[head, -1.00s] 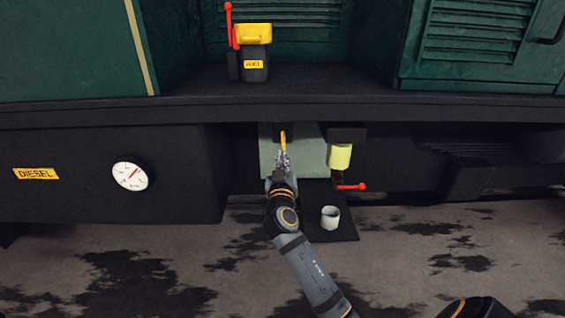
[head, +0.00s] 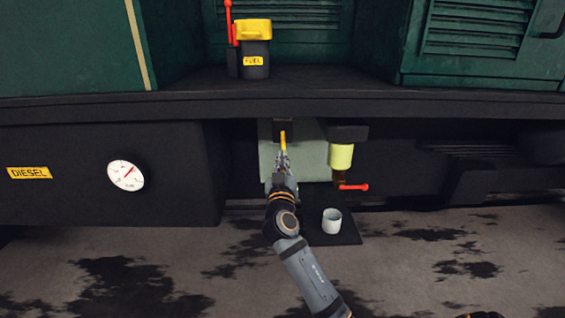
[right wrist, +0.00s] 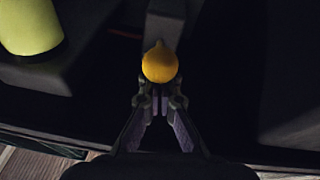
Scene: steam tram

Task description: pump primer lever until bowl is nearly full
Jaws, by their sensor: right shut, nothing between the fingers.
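The yellow primer lever (head: 283,142) hangs under the tram's ledge, in front of a pale grey-green panel. Its round yellow knob (right wrist: 160,64) shows in the right wrist view. My right gripper (head: 282,166) is at the lever's lower end. In the right wrist view its fingers (right wrist: 160,96) are shut with nothing between them, right at the knob; whether they touch it I cannot tell. The yellow-green bowl (head: 341,156) hangs right of the lever and also shows in the right wrist view (right wrist: 30,24). Its fill level cannot be told. My left gripper is not in view.
A red-handled tap (head: 352,187) sits below the bowl. A white cup (head: 331,221) stands on a dark mat (head: 347,236) beneath. A yellow-topped fuel box (head: 254,62) stands on the ledge above. A dark tank with a round gauge (head: 126,175) is at left.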

